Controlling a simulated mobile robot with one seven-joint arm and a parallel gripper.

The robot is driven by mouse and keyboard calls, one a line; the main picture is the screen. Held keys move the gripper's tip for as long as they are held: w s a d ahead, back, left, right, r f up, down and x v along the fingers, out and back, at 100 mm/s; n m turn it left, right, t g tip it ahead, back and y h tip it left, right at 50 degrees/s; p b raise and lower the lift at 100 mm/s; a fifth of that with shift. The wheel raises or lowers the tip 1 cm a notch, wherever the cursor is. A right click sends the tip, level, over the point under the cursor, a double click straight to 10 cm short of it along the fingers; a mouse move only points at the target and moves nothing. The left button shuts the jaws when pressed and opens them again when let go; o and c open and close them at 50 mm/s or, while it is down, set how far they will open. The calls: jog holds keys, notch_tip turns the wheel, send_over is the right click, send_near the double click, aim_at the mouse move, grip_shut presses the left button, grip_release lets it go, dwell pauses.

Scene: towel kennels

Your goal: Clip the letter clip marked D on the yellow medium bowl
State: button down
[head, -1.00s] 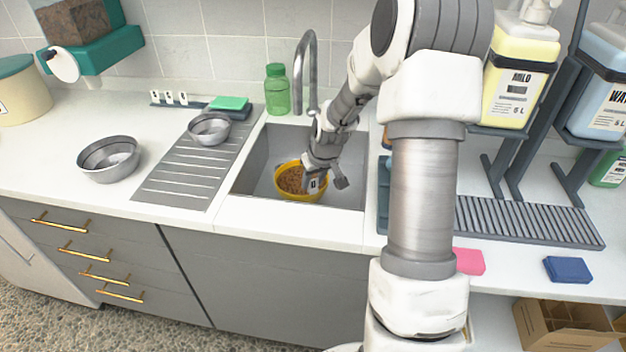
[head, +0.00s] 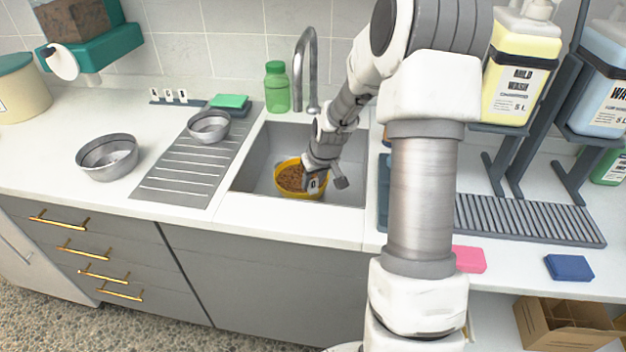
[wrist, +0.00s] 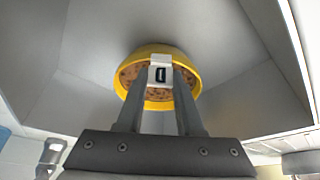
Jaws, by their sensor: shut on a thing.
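The yellow bowl (head: 279,190) sits in the sink and holds brown kibble. My gripper (head: 314,184) is down in the sink at the bowl's right front side. In the wrist view my gripper (wrist: 159,82) is shut on a white letter clip (wrist: 160,62) with a dark mark, which looks like a D. The clip also shows small in the head view (head: 313,184).
The sink (head: 250,165) has walls close around the bowl, and a faucet (head: 305,70) stands behind. Several other clips stand on a rack (head: 175,98). Two steel bowls, one on the counter (head: 108,158) and one on the drainboard (head: 209,127), are at left. A green bottle (head: 276,88) stands behind the sink.

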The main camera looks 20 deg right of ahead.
aim_at(313, 180)
jog(key=shift+f+b, duration=0.4)
jog(key=shift+f, duration=0.05)
dwell(0.8)
dwell(0.3)
jog(key=shift+c, duration=2.3)
grip_release()
jog(key=o, duration=0.5)
jog(key=shift+c, duration=0.2)
jog(key=shift+r+p, duration=1.8)
jog(key=shift+r, duration=0.7)
